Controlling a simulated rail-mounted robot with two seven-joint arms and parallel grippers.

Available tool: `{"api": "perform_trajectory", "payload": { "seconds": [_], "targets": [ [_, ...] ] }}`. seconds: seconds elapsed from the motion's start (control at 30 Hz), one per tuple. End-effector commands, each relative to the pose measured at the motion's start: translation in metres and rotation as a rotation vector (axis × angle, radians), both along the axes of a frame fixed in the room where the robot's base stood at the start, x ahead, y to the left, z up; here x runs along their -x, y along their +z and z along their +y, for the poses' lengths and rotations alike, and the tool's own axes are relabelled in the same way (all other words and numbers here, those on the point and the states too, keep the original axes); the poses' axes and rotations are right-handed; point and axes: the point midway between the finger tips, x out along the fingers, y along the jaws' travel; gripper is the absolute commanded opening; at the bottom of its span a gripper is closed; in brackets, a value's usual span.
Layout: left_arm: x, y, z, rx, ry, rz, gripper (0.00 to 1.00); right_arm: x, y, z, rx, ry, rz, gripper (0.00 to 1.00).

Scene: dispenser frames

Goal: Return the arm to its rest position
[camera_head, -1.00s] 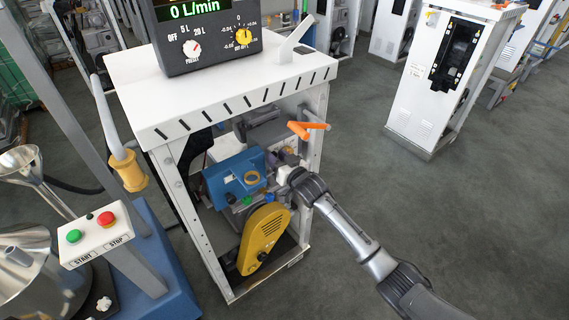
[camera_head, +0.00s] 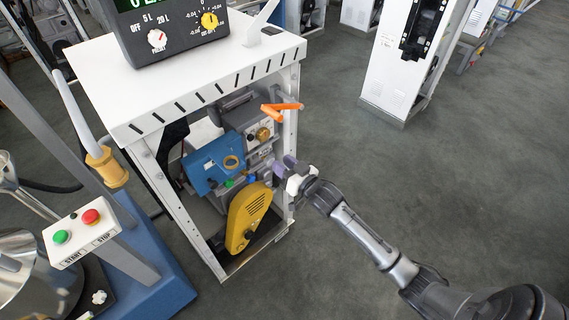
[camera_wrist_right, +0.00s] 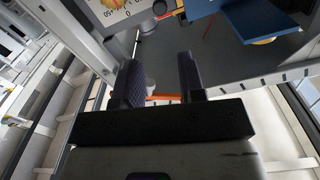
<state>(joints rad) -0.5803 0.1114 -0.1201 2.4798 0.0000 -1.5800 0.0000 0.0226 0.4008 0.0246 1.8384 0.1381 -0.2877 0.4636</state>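My right arm comes in from the lower right in the head view. Its gripper (camera_head: 287,165) is at the open front of the dispenser frame (camera_head: 142,160), beside the right post. In the right wrist view the two dark fingers of the right gripper (camera_wrist_right: 160,82) stand apart with nothing held between them. An orange part shows beyond the gap. My left gripper is in neither view.
Inside the frame are a blue unit (camera_head: 207,168) and a yellow guard (camera_head: 246,218). An orange handle (camera_head: 277,109) juts out at the upper right post. A START/STOP box (camera_head: 82,232) stands at the left.

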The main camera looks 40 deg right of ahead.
Motion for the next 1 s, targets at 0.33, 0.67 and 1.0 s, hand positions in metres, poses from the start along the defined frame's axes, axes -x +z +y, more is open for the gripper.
{"api": "perform_trajectory", "payload": {
  "seconds": [0.33, 0.67, 1.0],
  "targets": [
    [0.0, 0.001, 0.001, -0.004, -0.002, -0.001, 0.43, 0.003, 0.0, 0.0, 0.0, 0.0, 0.0, 0.37],
    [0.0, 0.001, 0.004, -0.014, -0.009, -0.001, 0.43, 0.003, 0.0, 0.0, 0.001, 0.0, 0.0, 0.37],
    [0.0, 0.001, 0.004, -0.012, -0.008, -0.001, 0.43, 0.014, -0.045, -0.013, 0.234, -0.062, 0.344, 0.37]
  ]
}}
